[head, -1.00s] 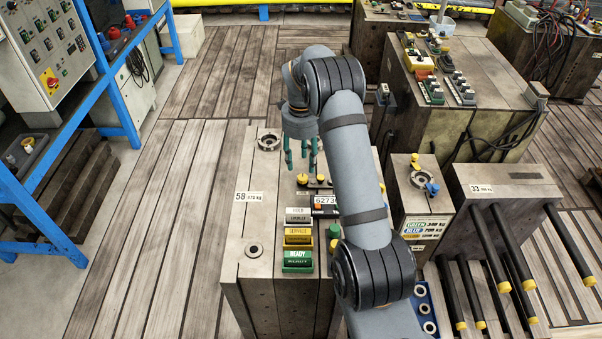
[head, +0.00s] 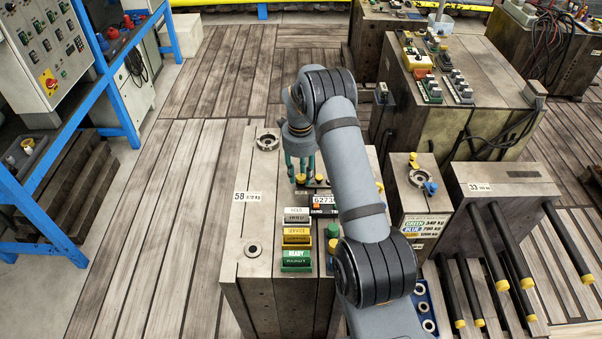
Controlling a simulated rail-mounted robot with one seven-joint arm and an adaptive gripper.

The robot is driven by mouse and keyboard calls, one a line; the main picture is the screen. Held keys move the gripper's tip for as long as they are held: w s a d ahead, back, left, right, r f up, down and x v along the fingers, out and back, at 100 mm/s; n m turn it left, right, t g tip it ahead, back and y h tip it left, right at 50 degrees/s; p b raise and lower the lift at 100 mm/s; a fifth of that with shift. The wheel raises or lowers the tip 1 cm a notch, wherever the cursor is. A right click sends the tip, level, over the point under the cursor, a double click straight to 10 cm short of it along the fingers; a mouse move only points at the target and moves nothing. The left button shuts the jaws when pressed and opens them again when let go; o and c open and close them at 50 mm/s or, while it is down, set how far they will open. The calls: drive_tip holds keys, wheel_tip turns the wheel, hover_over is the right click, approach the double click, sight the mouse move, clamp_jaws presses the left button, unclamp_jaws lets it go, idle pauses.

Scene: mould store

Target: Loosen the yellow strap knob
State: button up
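The mould block marked 58 (head: 238,225) stands in front of me. On its top is a dark strap plate (head: 314,185) with a yellow knob (head: 300,179) at its left and another small yellow knob (head: 319,177) to the right. My gripper (head: 300,172) points down at the left yellow knob, its teal fingers apart. The fingertips are close above or around the knob; I cannot tell whether they touch it. My arm hides the right part of the block top.
Hold, service and ready tags (head: 297,237) lie on the block's near part. Plank floor (head: 150,230) is clear at left.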

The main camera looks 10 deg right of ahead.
drive_tip(key=c, duration=0.6)
clamp_jaws()
